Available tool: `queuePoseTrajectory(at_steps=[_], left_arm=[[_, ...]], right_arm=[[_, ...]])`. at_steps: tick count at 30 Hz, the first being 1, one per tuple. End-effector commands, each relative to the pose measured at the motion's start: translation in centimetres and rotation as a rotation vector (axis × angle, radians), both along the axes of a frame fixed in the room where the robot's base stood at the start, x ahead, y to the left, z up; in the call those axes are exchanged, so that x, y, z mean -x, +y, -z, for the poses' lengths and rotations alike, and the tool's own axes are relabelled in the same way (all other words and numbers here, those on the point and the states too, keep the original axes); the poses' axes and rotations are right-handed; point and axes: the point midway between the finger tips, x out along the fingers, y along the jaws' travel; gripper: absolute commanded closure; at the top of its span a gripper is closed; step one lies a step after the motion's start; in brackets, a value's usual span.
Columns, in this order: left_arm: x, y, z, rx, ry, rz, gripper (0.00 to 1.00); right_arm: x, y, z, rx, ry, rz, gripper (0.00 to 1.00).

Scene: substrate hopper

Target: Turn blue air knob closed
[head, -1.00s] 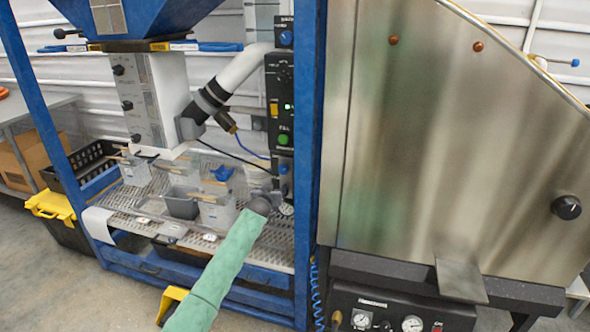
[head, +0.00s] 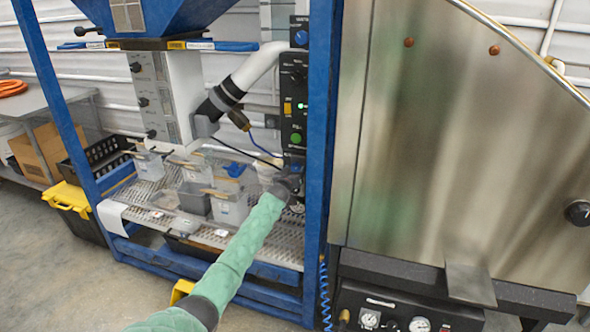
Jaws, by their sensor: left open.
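The tall black control panel (head: 293,85) stands on the blue frame's right post. A blue knob (head: 300,38) sits at its top. Another blue knob showed low on the panel a second ago; my gripper now largely covers that spot, so I cannot tell its turn. My left arm, in a green sleeve, reaches up from the bottom. My left gripper (head: 291,180) is at the panel's lower end, open, its fingers small and dark against the panel. I cannot tell whether they touch the knob. My right gripper is out of view.
A perforated shelf (head: 150,215) holds several clear bins (head: 228,205) left of my gripper. A white pipe (head: 262,65) and dark hose run beside the panel. The blue post (head: 320,150) and steel hopper (head: 440,130) stand close on the right.

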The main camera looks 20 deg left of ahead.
Motion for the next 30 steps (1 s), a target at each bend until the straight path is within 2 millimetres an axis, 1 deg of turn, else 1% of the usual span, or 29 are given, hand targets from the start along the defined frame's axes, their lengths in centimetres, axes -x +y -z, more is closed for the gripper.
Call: queuePoseTrajectory(at_steps=[4, 14, 18, 21, 30], left_arm=[[-0.72, -0.02, -0.05, 0.000, 0.001, 0.000, 0.37], [-0.87, -0.04, 0.01, -0.001, 0.001, 0.000, 0.37], [-0.86, -0.04, 0.01, -0.001, 0.001, 0.000, 0.65], [-0.86, -0.04, 0.00, -0.001, 0.001, 0.000, 0.82], [-0.85, -0.04, 0.07, -0.033, 0.000, 0.000, 0.82]], right_arm=[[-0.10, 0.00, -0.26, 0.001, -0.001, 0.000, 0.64], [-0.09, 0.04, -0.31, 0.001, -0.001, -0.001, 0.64], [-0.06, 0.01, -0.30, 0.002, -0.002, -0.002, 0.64], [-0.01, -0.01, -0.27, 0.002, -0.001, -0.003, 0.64], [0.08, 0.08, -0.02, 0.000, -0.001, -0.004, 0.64]])
